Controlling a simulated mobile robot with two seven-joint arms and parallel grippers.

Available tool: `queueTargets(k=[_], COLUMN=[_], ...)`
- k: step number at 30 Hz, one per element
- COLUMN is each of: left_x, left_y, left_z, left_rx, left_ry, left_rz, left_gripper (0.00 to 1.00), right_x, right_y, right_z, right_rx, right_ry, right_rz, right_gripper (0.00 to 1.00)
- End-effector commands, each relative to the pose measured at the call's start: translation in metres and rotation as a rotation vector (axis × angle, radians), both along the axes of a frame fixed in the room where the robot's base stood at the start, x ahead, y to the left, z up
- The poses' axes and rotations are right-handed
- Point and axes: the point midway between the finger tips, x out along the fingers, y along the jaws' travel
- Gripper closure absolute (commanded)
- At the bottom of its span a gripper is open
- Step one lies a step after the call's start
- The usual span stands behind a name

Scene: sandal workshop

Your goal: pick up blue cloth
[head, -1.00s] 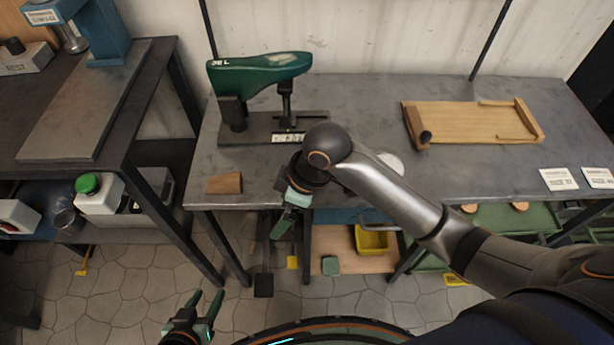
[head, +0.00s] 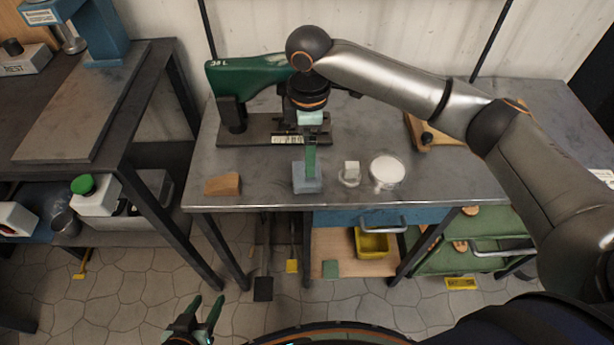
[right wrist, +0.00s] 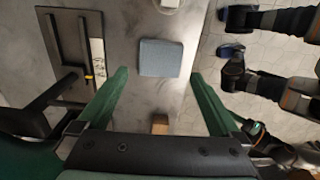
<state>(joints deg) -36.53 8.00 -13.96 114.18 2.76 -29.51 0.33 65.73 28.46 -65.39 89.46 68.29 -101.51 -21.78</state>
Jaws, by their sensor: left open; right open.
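The blue cloth (head: 307,178) is a small folded blue-grey square lying flat near the front edge of the metal workbench (head: 450,178). It also shows in the right wrist view (right wrist: 160,58), ahead of and between the spread fingers. My right gripper (head: 311,160) is over the cloth, pointing down, open and empty; in the right wrist view its green fingers (right wrist: 158,88) stand wide apart. In the head view a finger hides part of the cloth. My left gripper (head: 207,306) is open and empty, low over the floor in front of the bench.
A wooden block (head: 223,185) lies left of the cloth. A small glass with a white piece (head: 351,174) and a white round dish (head: 386,171) stand close on its right. The green machine arm (head: 243,78) stands behind. A yellow bin (head: 371,242) sits below the bench.

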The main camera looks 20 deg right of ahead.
Motion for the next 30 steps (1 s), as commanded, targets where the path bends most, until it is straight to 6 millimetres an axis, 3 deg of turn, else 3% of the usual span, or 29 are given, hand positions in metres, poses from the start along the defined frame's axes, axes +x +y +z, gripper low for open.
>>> queueTargets(k=[3,7,18,26,30], left_x=[0.004,0.007,0.007,0.003,0.000], left_y=[-0.003,-0.004,-0.006,-0.006,-0.005], left_z=[0.002,0.004,-0.005,-0.006,-0.008], left_rx=[-0.005,-0.007,-0.005,-0.005,-0.005], left_ry=[-0.011,-0.017,-0.012,-0.006,0.000], left_rz=[-0.004,-0.007,-0.014,-0.014,-0.013], left_gripper=[0.50,0.50,0.50,0.50,0.50], right_x=[0.000,0.000,-0.001,-0.001,-0.001], right_y=[0.000,0.000,0.003,0.003,0.003], right_z=[-0.017,-0.025,-0.072,-0.075,-0.075], right_rx=[0.000,0.000,0.000,0.001,0.001], right_ry=[0.001,0.000,0.000,-0.001,-0.001], right_rz=[-0.001,-0.001,0.000,0.001,0.001], right_gripper=[0.00,0.00,0.00,0.00,0.14])
